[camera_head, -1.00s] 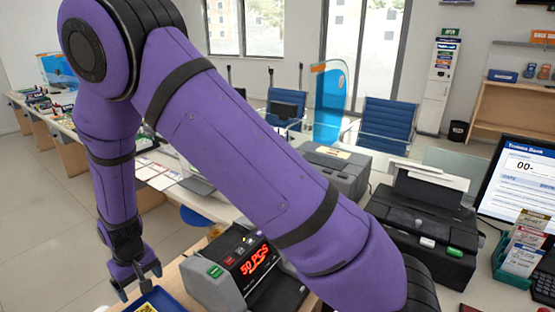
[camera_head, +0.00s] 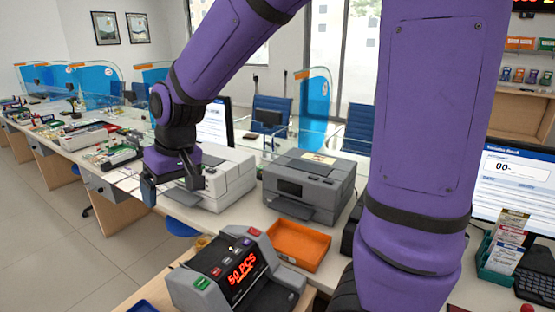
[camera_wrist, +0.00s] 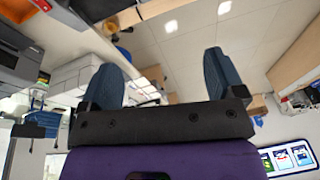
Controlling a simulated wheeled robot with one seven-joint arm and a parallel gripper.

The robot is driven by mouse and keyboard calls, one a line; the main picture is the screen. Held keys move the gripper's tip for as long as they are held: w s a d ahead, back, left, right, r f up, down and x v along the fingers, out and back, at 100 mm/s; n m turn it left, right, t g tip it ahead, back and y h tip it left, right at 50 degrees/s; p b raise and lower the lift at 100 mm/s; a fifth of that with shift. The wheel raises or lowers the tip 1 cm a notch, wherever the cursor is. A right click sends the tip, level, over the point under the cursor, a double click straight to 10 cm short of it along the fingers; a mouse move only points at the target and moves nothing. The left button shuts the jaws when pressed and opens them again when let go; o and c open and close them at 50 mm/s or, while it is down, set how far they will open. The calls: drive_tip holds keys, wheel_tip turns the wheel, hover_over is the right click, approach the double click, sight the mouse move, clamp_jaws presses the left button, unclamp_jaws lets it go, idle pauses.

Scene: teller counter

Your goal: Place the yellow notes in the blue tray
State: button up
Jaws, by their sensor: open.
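My gripper (camera_head: 168,186) is raised above the counter, left of the white printer in the head view, fingers apart. The wrist view shows its two dark blue fingers (camera_wrist: 163,78) wide apart with nothing between them. A corner of the blue tray (camera_head: 146,306) shows at the bottom edge of the head view, well below my gripper; the rest is cut off. I cannot make out the yellow notes now; the tray's inside is out of frame.
A note counter (camera_head: 232,272) reading "50 PCS" stands beside the blue tray. An orange tray (camera_head: 298,246) lies behind it. A grey printer (camera_head: 308,184) and a white printer (camera_head: 218,182) stand beyond. A monitor (camera_head: 515,190) and a green card holder (camera_head: 503,250) stand at the right.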

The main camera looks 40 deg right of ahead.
drive_tip(key=s+d+r+t+h, duration=0.1)
drive_tip(key=s+d+r, duration=0.3)
drive_tip(key=s, duration=0.5)
drive_tip(key=s+d+r+m+t, duration=0.1)
drive_tip(key=s+d+r, duration=0.4)
drive_tip(key=s, duration=0.5)
drive_tip(key=shift+s+d+r+m+t+h, duration=0.2)
drive_tip(key=shift+s+d+m+t+h, duration=0.15)
drive_tip(key=shift+d, duration=0.55)
